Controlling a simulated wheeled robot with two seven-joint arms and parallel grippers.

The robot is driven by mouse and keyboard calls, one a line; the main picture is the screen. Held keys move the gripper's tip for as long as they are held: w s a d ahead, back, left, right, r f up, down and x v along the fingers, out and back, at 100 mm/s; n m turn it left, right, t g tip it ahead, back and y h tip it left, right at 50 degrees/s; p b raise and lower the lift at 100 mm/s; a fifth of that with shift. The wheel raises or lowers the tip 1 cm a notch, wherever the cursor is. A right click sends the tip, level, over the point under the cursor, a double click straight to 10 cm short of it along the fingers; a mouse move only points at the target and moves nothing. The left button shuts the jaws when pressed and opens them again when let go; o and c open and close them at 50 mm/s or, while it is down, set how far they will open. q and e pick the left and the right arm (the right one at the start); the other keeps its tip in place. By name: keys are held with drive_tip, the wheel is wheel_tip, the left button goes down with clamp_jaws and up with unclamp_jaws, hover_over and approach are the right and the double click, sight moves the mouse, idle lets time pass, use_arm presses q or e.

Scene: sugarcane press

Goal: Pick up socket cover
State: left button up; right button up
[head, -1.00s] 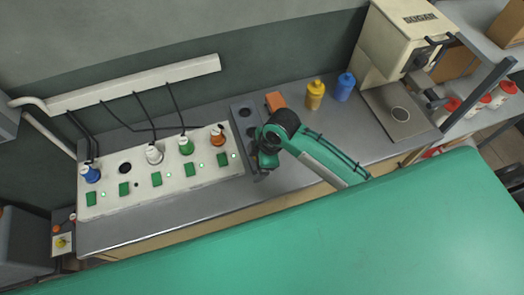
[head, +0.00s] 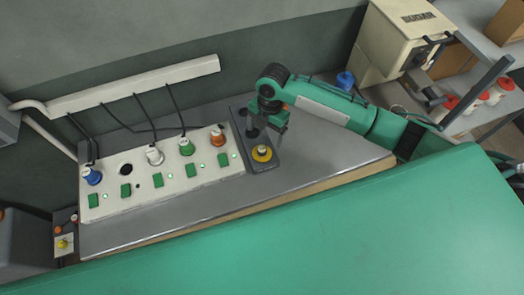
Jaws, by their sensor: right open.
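A dark grey holder (head: 265,166) lies on the metal counter, right of the white socket panel. A round yellow piece with a dark ring (head: 262,153) sits at its near end; it may be the socket cover, but I cannot tell for sure. My right gripper (head: 268,126) is open over the far part of the holder, just beyond the yellow piece and apart from it. The gripper partly hides the holder's far part. My left gripper is not in view.
The white panel (head: 140,205) holds blue (head: 92,176), white (head: 154,156), green (head: 186,146) and orange (head: 218,137) plugs with cables, and one empty dark socket (head: 125,170). A blue bottle (head: 345,80) stands behind my right arm. The counter right of the holder is clear.

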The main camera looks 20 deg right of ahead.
sight(262, 148)
drive_tip(key=f, duration=0.3)
drive_tip(key=shift+s+a+f, duration=0.15)
drive_tip(key=shift+a+f, duration=0.05)
drive_tip(key=shift+a+f+p, duration=0.15)
drive_tip(key=shift+f+p, duration=0.3)
drive_tip(key=shift+p, duration=0.25)
drive_tip(key=f, duration=0.1)
drive_tip(key=f+p, duration=0.1)
drive_tip(key=f, duration=0.1)
drive_tip(key=shift+s+a+f+p, duration=0.15)
drive_tip(key=shift+s+a+p, duration=0.05)
drive_tip(key=shift+a+p, duration=0.1)
drive_tip(key=shift+f, duration=0.55)
drive_tip(key=c, duration=1.1)
